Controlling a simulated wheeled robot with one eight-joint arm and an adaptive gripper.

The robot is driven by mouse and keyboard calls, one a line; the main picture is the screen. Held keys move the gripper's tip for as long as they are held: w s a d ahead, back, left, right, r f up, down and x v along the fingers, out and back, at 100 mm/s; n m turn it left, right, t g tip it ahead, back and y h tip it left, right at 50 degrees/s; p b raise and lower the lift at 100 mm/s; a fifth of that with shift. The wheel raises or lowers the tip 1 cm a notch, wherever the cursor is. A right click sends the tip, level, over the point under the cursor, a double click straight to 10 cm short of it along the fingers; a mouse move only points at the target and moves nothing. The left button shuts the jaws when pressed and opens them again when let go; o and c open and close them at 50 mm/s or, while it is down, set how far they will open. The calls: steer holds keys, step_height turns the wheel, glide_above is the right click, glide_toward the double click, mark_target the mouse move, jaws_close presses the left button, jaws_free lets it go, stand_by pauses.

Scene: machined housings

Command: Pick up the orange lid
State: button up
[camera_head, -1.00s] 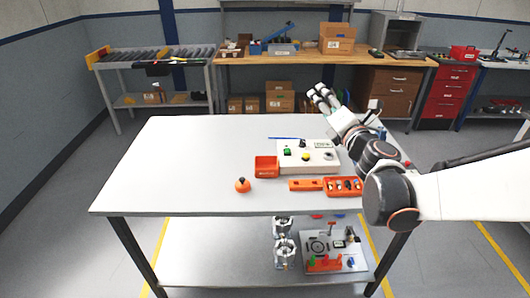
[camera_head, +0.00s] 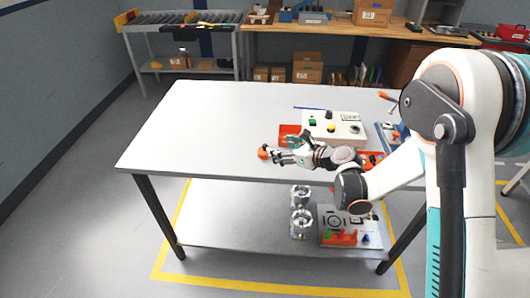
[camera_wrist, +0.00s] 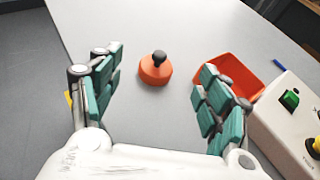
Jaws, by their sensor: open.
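The orange lid (camera_wrist: 155,70) is a round disc with a dark knob on top. It sits on the grey table near its front edge. In the head view the lid (camera_head: 263,153) shows just left of my gripper's fingertips. My gripper (camera_head: 280,153) is open and empty, reaching in from the right at low height. In the wrist view my gripper (camera_wrist: 160,95) has its teal-padded fingers spread wide, left and right, and the lid lies beyond them, between their lines. The fingers do not appear to touch it.
An orange bin (camera_wrist: 230,72) stands close behind the right finger. A white control box (camera_head: 335,128) with a green and a yellow button is behind my gripper. A blue pen (camera_wrist: 279,65) lies beyond. The table's left part (camera_head: 200,125) is clear.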

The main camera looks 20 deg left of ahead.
mark_target(266, 146)
steer(key=b+x, duration=0.1)
steer(key=x, duration=0.4)
steer(key=shift+f, duration=0.1)
steer(key=b+x, duration=0.1)
steer(key=x, duration=0.1)
steer(key=b+x, duration=0.1)
steer(key=x, duration=0.2)
steer(key=shift+d+f, duration=0.1)
steer(key=shift+f, duration=0.15)
steer(key=c, duration=1)
